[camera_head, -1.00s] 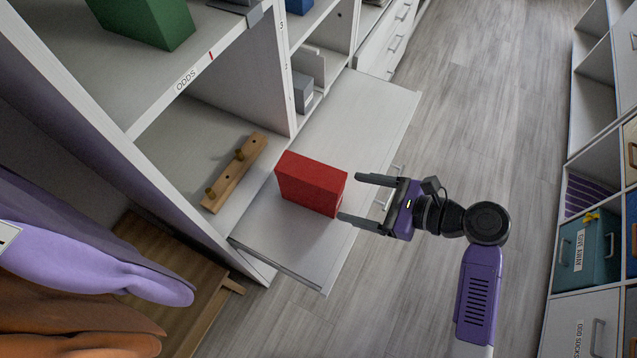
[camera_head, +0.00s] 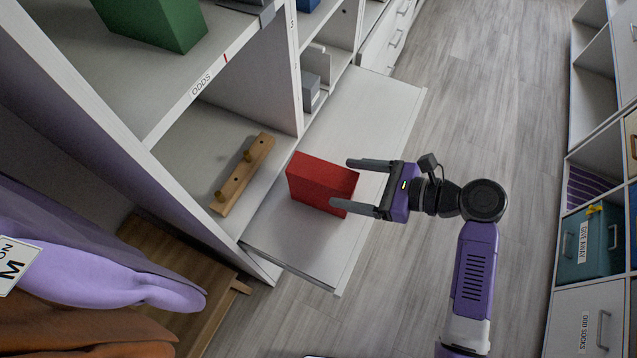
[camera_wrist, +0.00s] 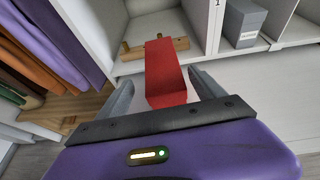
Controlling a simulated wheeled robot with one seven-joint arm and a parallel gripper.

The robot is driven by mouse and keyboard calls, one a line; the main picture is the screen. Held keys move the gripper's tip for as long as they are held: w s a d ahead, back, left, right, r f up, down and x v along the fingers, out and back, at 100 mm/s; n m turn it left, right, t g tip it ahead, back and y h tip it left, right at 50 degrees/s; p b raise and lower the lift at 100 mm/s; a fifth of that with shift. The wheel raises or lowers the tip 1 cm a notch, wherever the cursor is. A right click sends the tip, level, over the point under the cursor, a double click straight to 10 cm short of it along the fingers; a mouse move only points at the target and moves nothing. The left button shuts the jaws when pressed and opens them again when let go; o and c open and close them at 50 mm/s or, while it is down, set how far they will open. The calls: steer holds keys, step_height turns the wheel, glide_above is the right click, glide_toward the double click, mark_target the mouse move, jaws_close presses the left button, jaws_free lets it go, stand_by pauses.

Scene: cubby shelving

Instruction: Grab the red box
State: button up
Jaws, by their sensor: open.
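The red box (camera_head: 320,184) lies on the white pull-out surface in front of the shelving. My gripper (camera_head: 341,184) is open at the right side of the box. Its two fingers point left, and their tips reach the near end of the box, one on each side in the picture. In the wrist view the red box (camera_wrist: 165,75) stands between the open fingers of my gripper (camera_wrist: 160,88), with space on both sides. I cannot tell whether a finger touches it.
A wooden peg rail (camera_head: 243,174) lies in the cubby left of the box. A grey box (camera_head: 311,92) sits in a farther cubby, and a green box (camera_head: 152,22) on the upper shelf. Purple and orange clothes (camera_head: 100,280) hang at lower left. The floor (camera_head: 480,110) at right is clear.

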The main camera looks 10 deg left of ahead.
mark_target(322, 176)
steer(key=shift+w+x, duration=0.15)
steer(key=shift+x, duration=1.6)
steer(key=shift+w+x, duration=0.2)
steer(key=shift+x, duration=1.6)
steer(key=shift+r, duration=0.15)
jaws_close()
